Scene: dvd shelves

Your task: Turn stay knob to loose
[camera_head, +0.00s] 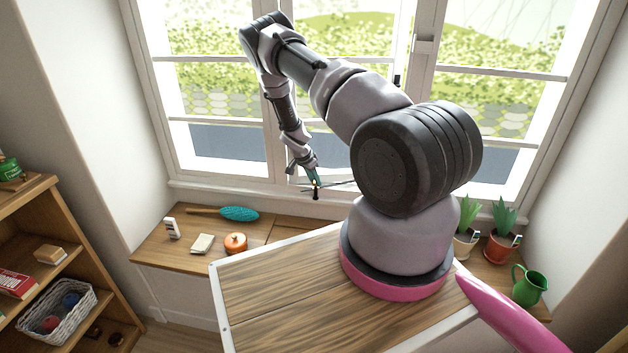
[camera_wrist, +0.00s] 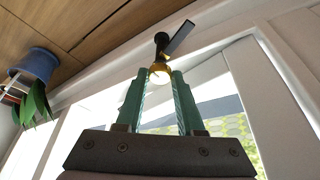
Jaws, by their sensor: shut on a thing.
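The stay knob (camera_wrist: 160,74) is a small brass-coloured knob in the wrist view, with a black post (camera_wrist: 161,43) and a flat dark bar (camera_wrist: 180,37) beyond it. My gripper (camera_wrist: 163,80) has its teal fingers on either side of the knob, shut on it at the tips. In the head view my gripper (camera_head: 314,176) reaches down to the window sill. The knob there is a tiny bright spot at the fingertips, partly hidden by them. The dark post (camera_head: 316,194) stands just below. I cannot tell the knob's turn angle.
On the wooden ledge are a teal brush (camera_head: 239,213), an orange pot (camera_head: 236,243) and a pale block (camera_head: 202,243). Potted plants (camera_head: 503,238) and a green jug (camera_head: 529,287) stand at right. Window frames rise close behind the gripper. A shelf (camera_head: 40,240) is at left.

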